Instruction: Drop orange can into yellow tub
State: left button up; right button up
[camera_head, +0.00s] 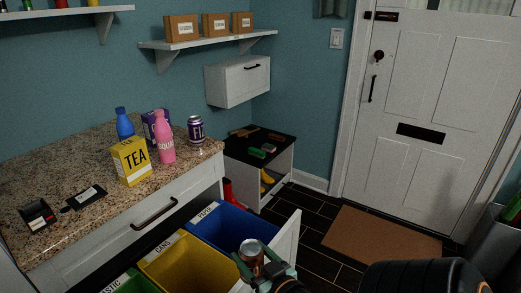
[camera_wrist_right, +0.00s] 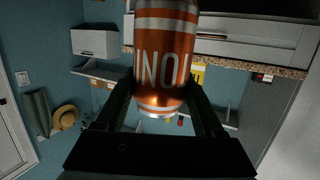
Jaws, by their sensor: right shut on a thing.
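The orange can (camera_head: 251,254) is held upright in my right gripper (camera_head: 262,268), over the right part of the pull-out tubs. In the right wrist view the can (camera_wrist_right: 162,60) sits between the two fingers of my right gripper (camera_wrist_right: 165,100), with white lettering on its side. The yellow tub (camera_head: 182,264) stands in the open drawer, labelled "CANS" on its rim, to the left of the can in the head view. I cannot tell the can's exact height above the tubs. My left gripper is not in view.
A blue tub (camera_head: 222,228) is behind the yellow one and a green tub (camera_head: 133,284) is in front. The drawer front (camera_head: 286,240) stands to the right. The granite counter (camera_head: 95,200) holds a tea box (camera_head: 132,161), bottles and a purple can (camera_head: 195,130).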

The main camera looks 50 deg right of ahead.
pick_arm(q)
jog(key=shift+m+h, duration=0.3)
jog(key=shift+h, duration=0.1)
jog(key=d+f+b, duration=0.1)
jog(key=b, duration=0.1)
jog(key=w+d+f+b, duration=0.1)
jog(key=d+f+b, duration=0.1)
jog(key=b, duration=0.1)
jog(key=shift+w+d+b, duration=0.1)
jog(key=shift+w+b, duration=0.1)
jog(key=shift+b, duration=0.1)
pick_arm(e)
jog(key=w+f, duration=0.2)
jog(key=w, duration=0.7)
jog(key=w+a+f, duration=0.1)
jog(key=w+f, duration=0.1)
jog(key=w, duration=0.7)
jog(key=shift+w+a, duration=0.25)
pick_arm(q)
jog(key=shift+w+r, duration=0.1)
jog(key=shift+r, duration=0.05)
